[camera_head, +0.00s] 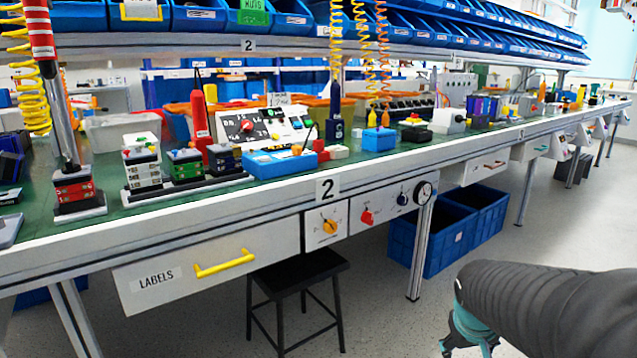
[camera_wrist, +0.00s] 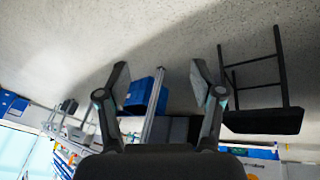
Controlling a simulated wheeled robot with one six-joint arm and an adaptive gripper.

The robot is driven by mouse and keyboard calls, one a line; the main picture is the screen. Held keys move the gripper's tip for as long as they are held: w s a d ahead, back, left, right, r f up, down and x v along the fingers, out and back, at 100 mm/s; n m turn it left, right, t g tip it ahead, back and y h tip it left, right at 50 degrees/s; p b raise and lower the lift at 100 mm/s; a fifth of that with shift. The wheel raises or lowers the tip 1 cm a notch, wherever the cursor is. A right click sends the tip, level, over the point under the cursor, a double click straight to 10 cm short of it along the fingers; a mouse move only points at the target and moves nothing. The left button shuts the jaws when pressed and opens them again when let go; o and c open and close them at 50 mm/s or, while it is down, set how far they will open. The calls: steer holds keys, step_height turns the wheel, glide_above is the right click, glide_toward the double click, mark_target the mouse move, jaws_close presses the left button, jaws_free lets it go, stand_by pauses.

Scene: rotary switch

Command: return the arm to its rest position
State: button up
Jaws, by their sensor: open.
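My arm comes in at the lower right in the head view, and part of my gripper (camera_head: 468,333) shows at the bottom edge, pointing down over the floor. The wrist view shows my gripper (camera_wrist: 160,80) with its two fingers wide apart and nothing between them. The gripper is well clear of the bench. A yellow rotary switch (camera_head: 329,226) and a red rotary switch (camera_head: 367,216) sit on the white panel under the bench edge. Both are far to the left of the gripper in the head view.
The long workbench (camera_head: 270,198) runs across the head view, loaded with devices. A white drawer with a yellow handle (camera_head: 225,263) is below it. A black stool (camera_head: 299,273) and blue crates (camera_head: 440,245) stand on the floor. The floor at the right is open.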

steer(key=s+a+r+t+y+p, duration=0.1)
steer(key=s+a+r+p, duration=0.4)
steer(key=s+a+r, duration=0.6)
steer(key=s+r+y, duration=0.1)
steer(key=s, duration=0.2)
steer(key=shift+a+t+y+p, duration=0.3)
steer(key=shift+a, duration=0.05)
